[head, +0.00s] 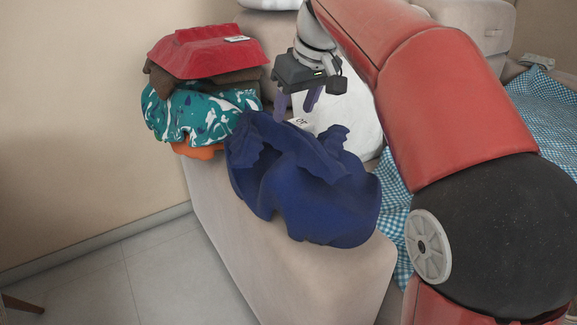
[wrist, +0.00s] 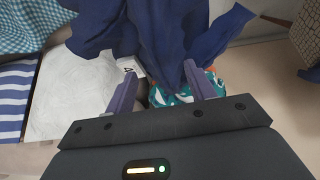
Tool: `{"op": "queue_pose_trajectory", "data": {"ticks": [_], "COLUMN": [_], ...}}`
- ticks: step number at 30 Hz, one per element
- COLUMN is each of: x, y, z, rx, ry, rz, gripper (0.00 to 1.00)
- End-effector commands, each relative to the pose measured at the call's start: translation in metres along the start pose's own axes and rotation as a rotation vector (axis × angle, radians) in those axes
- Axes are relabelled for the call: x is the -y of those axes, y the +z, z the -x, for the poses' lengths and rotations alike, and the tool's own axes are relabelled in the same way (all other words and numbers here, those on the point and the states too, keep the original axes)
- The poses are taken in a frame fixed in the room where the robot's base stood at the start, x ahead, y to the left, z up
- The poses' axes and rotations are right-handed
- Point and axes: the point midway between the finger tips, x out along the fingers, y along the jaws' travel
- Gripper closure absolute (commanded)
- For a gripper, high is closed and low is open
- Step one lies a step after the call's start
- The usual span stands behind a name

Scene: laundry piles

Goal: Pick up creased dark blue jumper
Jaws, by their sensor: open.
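The creased dark blue jumper (head: 300,185) lies in a crumpled heap on the beige sofa arm (head: 225,225), draping over its edge. My gripper (head: 298,112), with purple fingers, is open and points down just above the far edge of the jumper. In the wrist view the jumper (wrist: 160,35) fills the top middle. The open fingertips of my gripper (wrist: 158,80) sit on either side of a lower fold of it. I cannot tell whether they touch the cloth.
Left of the jumper is a pile with a red folded item (head: 205,52), brown cloth, a teal patterned garment (head: 195,115) and something orange. A white pillow (head: 350,110) stands behind. A blue checked cloth (head: 545,110) lies at right.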

Motion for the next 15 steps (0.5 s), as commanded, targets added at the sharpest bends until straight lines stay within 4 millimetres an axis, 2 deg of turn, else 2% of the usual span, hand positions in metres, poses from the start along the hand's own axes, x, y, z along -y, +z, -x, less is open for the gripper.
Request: {"op": "queue_pose_trajectory", "data": {"ticks": [9, 15], "x": [0.005, 0.004], "y": [0.0, -0.001], "z": [-0.044, -0.046], "rx": [0.002, 0.0], "ry": [0.0, 0.001], "rz": [-0.001, -0.001], "gripper": [0.45, 0.45]}}
